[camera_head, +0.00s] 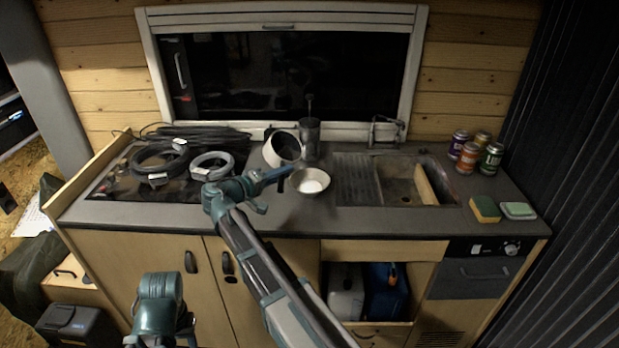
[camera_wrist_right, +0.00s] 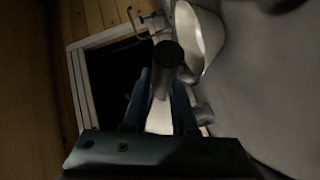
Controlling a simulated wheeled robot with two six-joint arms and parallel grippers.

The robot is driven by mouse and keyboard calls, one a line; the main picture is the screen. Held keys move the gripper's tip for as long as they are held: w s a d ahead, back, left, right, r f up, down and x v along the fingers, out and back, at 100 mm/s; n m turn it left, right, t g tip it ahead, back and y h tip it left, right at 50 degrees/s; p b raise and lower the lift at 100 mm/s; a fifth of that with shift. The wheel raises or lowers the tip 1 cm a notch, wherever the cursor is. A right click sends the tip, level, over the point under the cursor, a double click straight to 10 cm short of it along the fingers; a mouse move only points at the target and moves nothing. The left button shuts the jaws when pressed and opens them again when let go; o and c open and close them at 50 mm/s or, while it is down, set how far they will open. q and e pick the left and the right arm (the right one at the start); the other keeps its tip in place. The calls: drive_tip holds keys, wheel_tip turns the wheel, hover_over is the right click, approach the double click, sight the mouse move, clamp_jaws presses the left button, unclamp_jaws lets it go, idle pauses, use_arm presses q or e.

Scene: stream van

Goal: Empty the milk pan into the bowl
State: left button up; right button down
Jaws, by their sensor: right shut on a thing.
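The milk pan (camera_head: 270,153) is white outside with a dark inside. In the head view it is held tipped on its side, its mouth turned right, above and just behind the bowl. The white bowl (camera_head: 322,186) stands upright on the counter with something white inside; it also shows in the right wrist view (camera_wrist_right: 208,35). My right gripper (camera_head: 282,175) is shut on the pan's handle, whose dark end (camera_wrist_right: 168,55) shows between the fingers in the wrist view. The pan's inside is too dark to read. My left arm shows at the lower left; its gripper is out of view.
A grey cylinder (camera_head: 310,138) stands behind the bowl. Coiled cables (camera_head: 160,160) lie over the hob at left. The sink (camera_head: 405,180) is at right, with cans (camera_head: 468,158), a sponge (camera_head: 485,209) and a pale green block (camera_head: 519,210) beyond. The counter in front of the bowl is clear.

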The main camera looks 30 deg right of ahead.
drive_tip(key=w+f+n+b, duration=0.1)
drive_tip(key=b, duration=0.1)
drive_tip(key=w+a+f+n+h+b, duration=0.1)
drive_tip(key=f+b, duration=0.1)
drive_tip(key=b, duration=0.1)
drive_tip(key=w+a+f+n+b, duration=0.1)
drive_tip(key=w+n+b, duration=0.1)
drive_tip(key=shift+a+f+h, duration=0.1)
drive_tip(key=shift+f+h, duration=0.1)
drive_tip(key=shift+h, duration=0.1)
drive_tip(key=shift+w+a+f+n+b, duration=0.2)
drive_tip(key=shift+w+n+b, duration=0.15)
drive_tip(key=shift+b, duration=0.2)
drive_tip(key=shift+w+a+r+n, duration=0.1)
drive_tip(key=shift+w+r+n, duration=0.1)
drive_tip(key=shift+n, duration=0.15)
drive_tip(key=shift+w+a+r+n+h, duration=0.2)
drive_tip(key=shift+w+a+n+h, duration=0.15)
drive_tip(key=shift+n, duration=0.35)
drive_tip(key=shift+d, duration=0.1)
